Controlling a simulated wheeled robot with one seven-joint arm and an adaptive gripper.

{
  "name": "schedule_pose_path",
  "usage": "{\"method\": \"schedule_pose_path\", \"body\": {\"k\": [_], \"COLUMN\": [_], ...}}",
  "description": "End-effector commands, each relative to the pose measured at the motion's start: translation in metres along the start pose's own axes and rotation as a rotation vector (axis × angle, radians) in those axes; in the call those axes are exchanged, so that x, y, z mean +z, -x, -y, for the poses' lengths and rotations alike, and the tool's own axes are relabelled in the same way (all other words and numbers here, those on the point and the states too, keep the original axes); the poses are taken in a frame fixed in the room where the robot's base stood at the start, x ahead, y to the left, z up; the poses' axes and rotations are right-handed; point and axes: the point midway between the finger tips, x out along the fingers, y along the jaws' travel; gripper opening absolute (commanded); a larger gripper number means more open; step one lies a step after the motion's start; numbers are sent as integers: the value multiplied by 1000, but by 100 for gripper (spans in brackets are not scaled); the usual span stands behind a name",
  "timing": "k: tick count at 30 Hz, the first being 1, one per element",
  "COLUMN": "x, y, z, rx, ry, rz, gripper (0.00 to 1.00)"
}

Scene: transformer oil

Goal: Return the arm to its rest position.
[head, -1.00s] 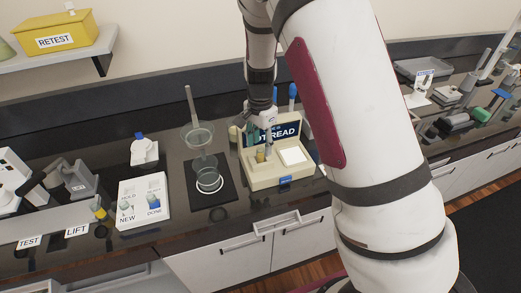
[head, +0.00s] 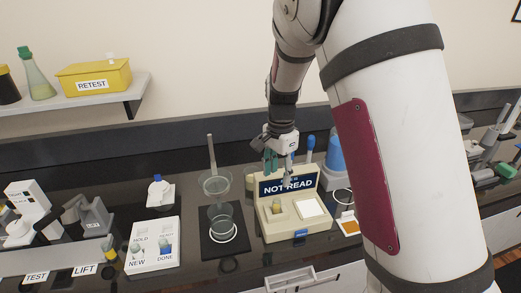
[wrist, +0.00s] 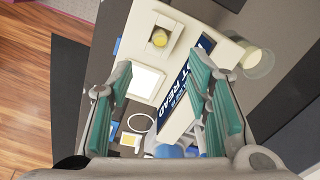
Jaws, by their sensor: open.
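My gripper (head: 284,168) hangs from my arm, pointing down, just above and behind the cream instrument case (head: 290,222) with its "NOT READ" panel. In the wrist view my gripper (wrist: 160,105) shows two teal-padded fingers spread well apart with nothing held between them. The case also shows there, with its white square pad (wrist: 147,84) and a small yellow-topped vial (wrist: 159,39) in a holder. My fingertips are close to the panel in the head view; I cannot tell whether they touch it.
A blue bottle (head: 335,155) stands behind right. A shelf (head: 75,107) with a yellow RETEST box (head: 94,77) is at upper left.

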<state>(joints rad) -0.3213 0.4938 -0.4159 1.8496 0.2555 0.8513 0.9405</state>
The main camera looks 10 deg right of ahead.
Motion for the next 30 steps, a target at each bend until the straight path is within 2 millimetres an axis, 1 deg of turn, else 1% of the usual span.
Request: {"method": "schedule_pose_path", "body": {"k": [2,5,8,11,12,15,17,21,27,30], "x": [0,2,8,16,20,30,35,50,70,80], "y": [2,12,35,63,74,100,113,140,165,171], "z": [0,-5,-15,-31,-38,-58,-71,-103,-152,-176], "rx": [-3,-21,-58,-108,-128,-176,-203,-258,-309,-318], "ry": [4,30,95,191,233,341,407,562,782,888], "rz": [1,7,18,21,19,6,-9,-59,-169,-239], "gripper": [45,45,45,45,45,45,45,45,45,45]}}
